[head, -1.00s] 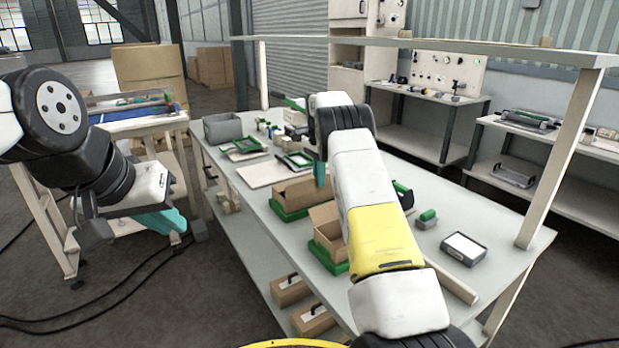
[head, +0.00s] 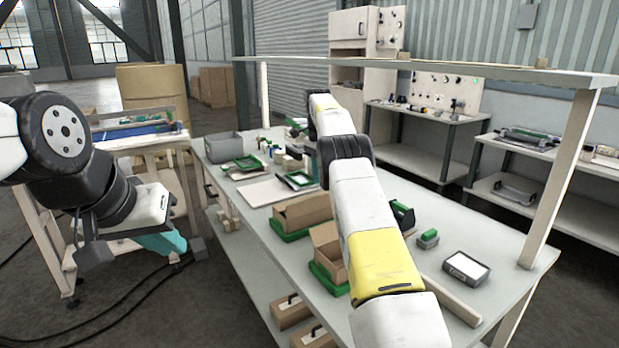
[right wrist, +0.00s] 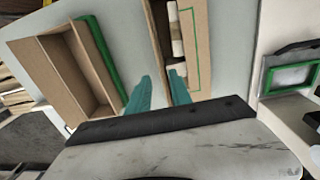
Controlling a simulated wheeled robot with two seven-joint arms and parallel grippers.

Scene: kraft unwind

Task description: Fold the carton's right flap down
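Two open brown cartons stand in green bases on the bench: the farther carton (head: 302,213) and the nearer carton (head: 325,246), partly covered by my right arm. In the right wrist view, an open, empty-looking carton (right wrist: 62,75) lies left. Another carton (right wrist: 155,30) holds white pieces, beside a brown panel with a green outline (right wrist: 196,45). My right gripper (right wrist: 158,78) is open, its teal fingers apart on either side of that carton's left wall in the picture; contact cannot be told. The head view hides it behind the arm. My left gripper (head: 166,243) hangs beside the bench, away from the cartons.
The bench (head: 270,240) also holds a grey bin (head: 223,145), a white board (head: 266,190), green-framed trays (head: 298,180) and a black-and-white box (head: 466,267). A shelf (head: 450,70) runs above it on posts. A side table (head: 140,140) stands left.

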